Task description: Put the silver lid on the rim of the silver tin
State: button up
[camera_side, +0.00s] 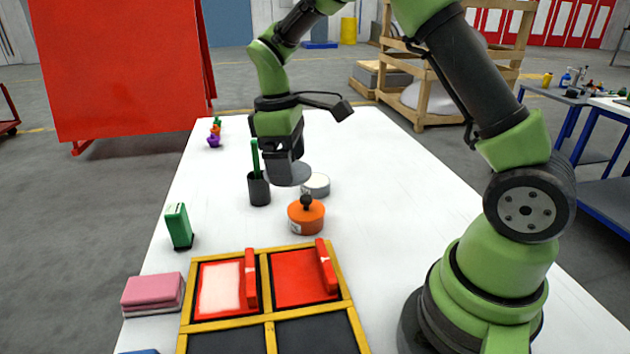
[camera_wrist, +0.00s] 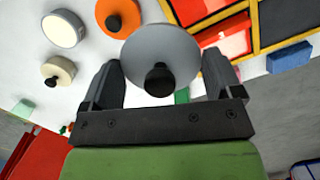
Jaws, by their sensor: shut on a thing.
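The silver lid is a grey disc with a black knob; it shows in the wrist view (camera_wrist: 160,47) and in the side view (camera_side: 297,176). My gripper (camera_side: 288,172) is shut on this lid, with a finger at either side of it in the wrist view (camera_wrist: 163,75). The silver tin (camera_side: 316,187) is a low, round tin with a pale top, standing on the table just right of the lid in the side view. In the wrist view the tin (camera_wrist: 62,29) is at the upper left, apart from the lid. The lid hides part of the tin in the side view.
An orange lidded tin (camera_side: 306,217) stands nearer the camera. A black cup (camera_side: 259,190) with a green stick is left of my gripper. A cream lidded tin (camera_wrist: 58,70) shows in the wrist view. A yellow-framed tray (camera_side: 266,290) lies in front.

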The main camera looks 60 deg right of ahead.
jog(key=w+d+f+n, duration=0.1)
jog(key=w+d+n, duration=0.55)
jog(key=d, duration=0.25)
jog(key=n+t+h, duration=0.1)
jog(key=n, duration=0.8)
send_over(315, 180)
notch_tip(315, 180, down, 3)
notch_tip(315, 180, down, 9)
jog(key=shift+a+f, duration=0.1)
jog(key=shift+f, duration=0.1)
jog(key=shift+f, duration=0.2)
jog(key=o, duration=0.7)
jog(key=shift+r, duration=0.1)
